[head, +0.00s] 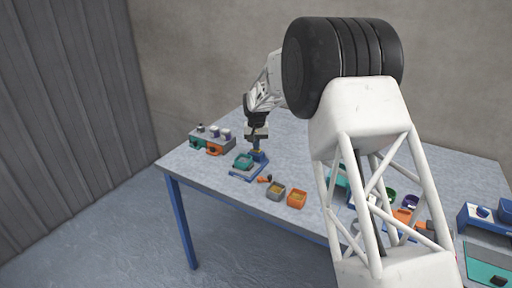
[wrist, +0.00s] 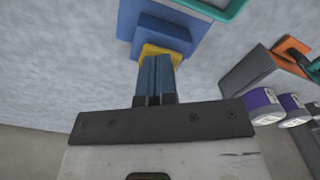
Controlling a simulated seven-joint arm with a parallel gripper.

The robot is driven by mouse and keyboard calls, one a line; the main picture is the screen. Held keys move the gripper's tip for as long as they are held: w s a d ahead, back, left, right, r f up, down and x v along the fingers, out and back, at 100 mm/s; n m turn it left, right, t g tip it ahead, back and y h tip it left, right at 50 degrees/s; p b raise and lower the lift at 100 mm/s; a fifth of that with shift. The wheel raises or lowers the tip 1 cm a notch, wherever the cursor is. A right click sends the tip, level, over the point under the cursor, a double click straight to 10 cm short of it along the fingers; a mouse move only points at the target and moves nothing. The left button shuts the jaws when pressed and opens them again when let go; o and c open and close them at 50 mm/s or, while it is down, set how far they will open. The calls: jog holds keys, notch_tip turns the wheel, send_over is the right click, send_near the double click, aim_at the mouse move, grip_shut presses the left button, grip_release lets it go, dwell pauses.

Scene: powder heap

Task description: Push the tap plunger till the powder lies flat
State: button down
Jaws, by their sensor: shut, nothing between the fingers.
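The tap device is a blue stand with a flat base (head: 240,174) near the table's left front; in the wrist view its blue block (wrist: 168,28) is at the top. A yellow plunger (wrist: 178,50) shows at the block's near side. A teal cup (head: 243,163) sits on the base, and its rim (wrist: 236,8) is cut off in the wrist view. The powder surface inside is too small to judge. My gripper (head: 257,150) points down at the plunger, fingers (wrist: 156,62) shut and empty. The fingertips overlap the yellow plunger; I cannot tell whether they press it.
A grey rack (head: 213,138) with knobs and coloured parts stands left of the tap device; it also shows at the right in the wrist view (wrist: 262,70). My white arm hides part of the table's right.

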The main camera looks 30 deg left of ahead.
jog(key=shift+r, duration=1.5)
jog(key=shift+f, duration=1.55)
jog(key=shift+r, duration=0.1)
jog(key=shift+r, duration=1.4)
jog(key=shift+f, duration=1.5)
jog(key=shift+r, duration=0.1)
